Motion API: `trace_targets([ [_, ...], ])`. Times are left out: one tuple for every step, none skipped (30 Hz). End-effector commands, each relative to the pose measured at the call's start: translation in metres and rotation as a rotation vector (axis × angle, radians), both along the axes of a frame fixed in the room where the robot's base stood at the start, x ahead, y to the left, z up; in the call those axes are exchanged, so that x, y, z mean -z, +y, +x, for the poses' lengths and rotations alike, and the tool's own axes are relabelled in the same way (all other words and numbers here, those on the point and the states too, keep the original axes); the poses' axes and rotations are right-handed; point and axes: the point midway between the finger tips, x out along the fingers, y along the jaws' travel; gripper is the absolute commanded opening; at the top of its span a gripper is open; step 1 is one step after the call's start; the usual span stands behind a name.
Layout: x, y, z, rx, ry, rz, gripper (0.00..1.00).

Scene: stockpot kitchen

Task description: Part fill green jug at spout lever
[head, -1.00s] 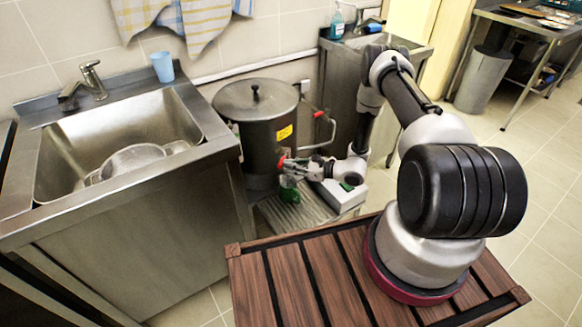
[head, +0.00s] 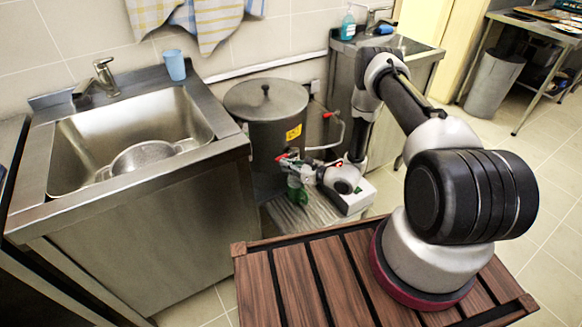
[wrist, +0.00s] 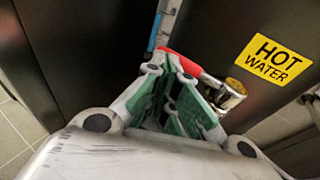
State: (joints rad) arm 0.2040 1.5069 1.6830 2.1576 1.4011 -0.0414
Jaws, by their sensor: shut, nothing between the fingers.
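A dark stockpot urn (head: 268,112) with a lid and a yellow "HOT WATER" label (wrist: 273,59) stands between the two counters. Its red spout lever (wrist: 188,64) is right by the fingertips in the wrist view, beside a brass-coloured fitting (wrist: 231,94). My gripper (head: 297,170) is at the front of the urn, low down, by the spout. Its green-padded fingers (wrist: 168,62) are shut with nothing between them. I cannot tell whether they touch the lever. The green jug (head: 298,195) shows just below my gripper, over the ribbed tray; my gripper partly hides it.
A steel sink (head: 130,130) holding a grey pot (head: 144,156) is at the left, with a blue cup (head: 175,64) on its rim. A steel counter (head: 425,55) is behind the arm. The ribbed drip tray (head: 300,216) lies below. A grey bin (head: 494,82) stands far right.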

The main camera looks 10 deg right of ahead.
Motion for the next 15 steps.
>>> trace_targets([
  [-0.0001, 0.0015, 0.0012, -0.001, -0.001, -0.001, 0.0],
  [-0.0002, 0.002, 0.0018, 0.0, -0.001, -0.001, 0.0],
  [-0.0002, 0.0028, 0.0025, 0.0, 0.0, 0.0, 0.0],
  [-0.0001, 0.0032, 0.003, 0.0, -0.001, 0.001, 0.0],
  [-0.0001, 0.0036, 0.0034, 0.0, -0.001, 0.001, 0.0],
  [-0.0002, 0.0041, 0.0039, 0.0, -0.001, 0.001, 0.0],
  [-0.0001, 0.0044, 0.0042, 0.0, -0.001, 0.001, 0.0],
  [-0.0001, 0.0046, 0.0045, 0.0, -0.001, 0.001, 0.0],
  [-0.0002, 0.0049, 0.0047, 0.0, 0.0, 0.0, 0.0],
  [-0.0001, 0.005, 0.0048, 0.0, 0.0, 0.0, 0.0],
  [-0.0001, 0.0051, 0.005, 0.0, 0.0, 0.0, 0.0],
  [-0.0001, 0.0052, 0.005, 0.0, 0.0, 0.0, 0.0],
  [-0.0001, 0.0053, 0.0051, 0.0, 0.0, 0.0, 0.0],
  [-0.0002, 0.0053, 0.0051, 0.0, 0.0, 0.0, 0.0],
  [-0.0002, 0.0053, 0.0051, 0.0, 0.0, 0.0, 0.0],
])
